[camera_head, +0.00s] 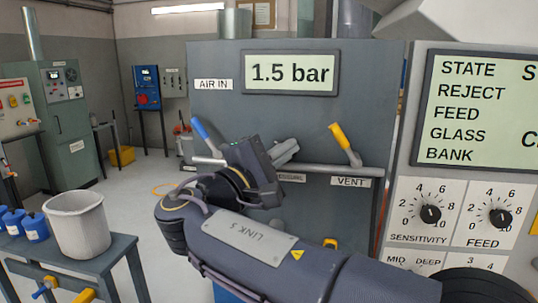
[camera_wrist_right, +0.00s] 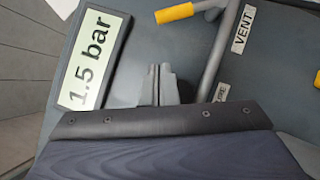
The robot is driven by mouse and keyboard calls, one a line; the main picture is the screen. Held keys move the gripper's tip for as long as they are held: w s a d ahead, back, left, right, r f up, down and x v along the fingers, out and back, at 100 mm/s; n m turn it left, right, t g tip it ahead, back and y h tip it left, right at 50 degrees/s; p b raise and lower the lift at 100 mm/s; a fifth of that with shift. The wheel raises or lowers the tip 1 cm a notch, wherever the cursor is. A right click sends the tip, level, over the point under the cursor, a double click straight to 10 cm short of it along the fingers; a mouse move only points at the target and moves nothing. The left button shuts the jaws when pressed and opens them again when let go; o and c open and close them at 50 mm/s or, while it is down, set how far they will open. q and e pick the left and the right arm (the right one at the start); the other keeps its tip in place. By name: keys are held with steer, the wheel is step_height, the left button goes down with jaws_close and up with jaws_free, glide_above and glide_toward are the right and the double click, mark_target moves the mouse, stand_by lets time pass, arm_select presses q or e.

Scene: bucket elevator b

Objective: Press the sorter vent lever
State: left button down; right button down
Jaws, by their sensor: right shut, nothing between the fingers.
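The vent lever has a yellow grip (camera_head: 339,136) and a grey stem. It stands on a horizontal pipe above the VENT label (camera_head: 350,182), tilted up to the left. In the right wrist view its yellow grip (camera_wrist_right: 175,12) is at the top, near the VENT label (camera_wrist_right: 242,30). My right gripper (camera_head: 290,150) is shut and empty, left of the lever and apart from it. In the wrist view the right gripper's fingertips (camera_wrist_right: 160,70) lie together below the yellow grip. My left gripper is not in view.
A blue-handled lever (camera_head: 203,133) stands left of my right gripper. The pressure display (camera_head: 290,73) reads 1.5 bar. A control panel with knobs (camera_head: 431,214) is at right. A grey bucket (camera_head: 78,225) stands on a bench at left. My right arm hides the panel's lower part.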

mark_target(344, 141)
steer(key=d, duration=0.2)
steer(key=w+d+r+p, duration=0.1)
steer(key=d+r, duration=0.1)
steer(key=d, duration=0.1)
steer(key=shift+w+d+r, duration=0.1)
steer(key=shift+w+d, duration=0.15)
steer(key=shift+d, duration=0.05)
steer(key=shift+d+r+m+p, duration=0.2)
steer(key=shift+r+m+p, duration=0.1)
steer(key=shift+m, duration=0.1)
